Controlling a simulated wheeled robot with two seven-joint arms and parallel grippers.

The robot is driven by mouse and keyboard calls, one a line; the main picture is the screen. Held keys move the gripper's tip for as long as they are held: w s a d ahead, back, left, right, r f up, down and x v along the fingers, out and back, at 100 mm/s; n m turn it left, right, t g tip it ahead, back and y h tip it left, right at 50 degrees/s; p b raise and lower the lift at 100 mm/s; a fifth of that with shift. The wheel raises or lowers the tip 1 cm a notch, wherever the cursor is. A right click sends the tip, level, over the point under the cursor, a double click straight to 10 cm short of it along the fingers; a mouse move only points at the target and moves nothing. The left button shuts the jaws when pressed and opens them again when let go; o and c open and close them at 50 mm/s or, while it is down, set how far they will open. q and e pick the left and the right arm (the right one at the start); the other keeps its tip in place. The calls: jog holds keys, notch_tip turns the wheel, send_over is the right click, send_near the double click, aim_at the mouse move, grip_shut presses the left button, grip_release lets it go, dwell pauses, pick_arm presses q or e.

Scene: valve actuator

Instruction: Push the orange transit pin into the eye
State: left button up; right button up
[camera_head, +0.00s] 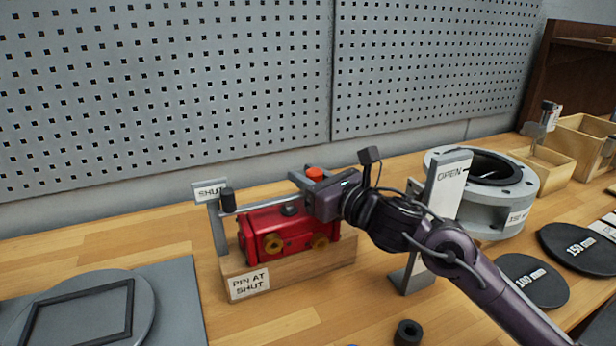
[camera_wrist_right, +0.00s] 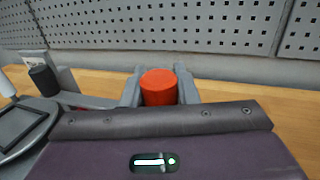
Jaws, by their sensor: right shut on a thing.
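The orange transit pin (camera_head: 315,172) is held upright between the fingers of my right gripper (camera_head: 319,178), above the right end of the red valve actuator (camera_head: 277,232). In the right wrist view the pin's round orange head (camera_wrist_right: 158,87) sits between the two grey fingertips. The pin's lower part is hidden, and I cannot make out the eye. A grey lever (camera_head: 262,205) with a black knob (camera_head: 227,198) lies across the actuator's top, its knob end beside the SHUT sign (camera_head: 208,190). My left gripper is not in view.
The actuator sits on a wooden block (camera_head: 300,274) labelled "PIN AT SHUT". An OPEN sign (camera_head: 448,185) stands to the right, before a grey flange (camera_head: 508,210). Black discs (camera_head: 533,280) lie on the bench at right. A pegboard (camera_head: 160,90) rises behind.

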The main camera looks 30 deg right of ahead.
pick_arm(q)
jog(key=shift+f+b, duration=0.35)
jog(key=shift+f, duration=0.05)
pick_arm(e)
jog(key=shift+f, duration=0.3)
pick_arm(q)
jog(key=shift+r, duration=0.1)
pick_arm(e)
jog(key=o, duration=1.1)
jog(key=shift+s+d+f, duration=0.1)
jog(key=shift+s+d, duration=0.05)
jog(key=shift+s, duration=0.2)
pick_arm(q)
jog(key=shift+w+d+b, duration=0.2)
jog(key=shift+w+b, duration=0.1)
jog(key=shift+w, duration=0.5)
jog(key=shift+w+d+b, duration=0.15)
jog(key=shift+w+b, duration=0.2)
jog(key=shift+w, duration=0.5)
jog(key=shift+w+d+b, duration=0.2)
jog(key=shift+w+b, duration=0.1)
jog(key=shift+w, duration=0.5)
pick_arm(e)
jog(key=shift+v, duration=3.55)
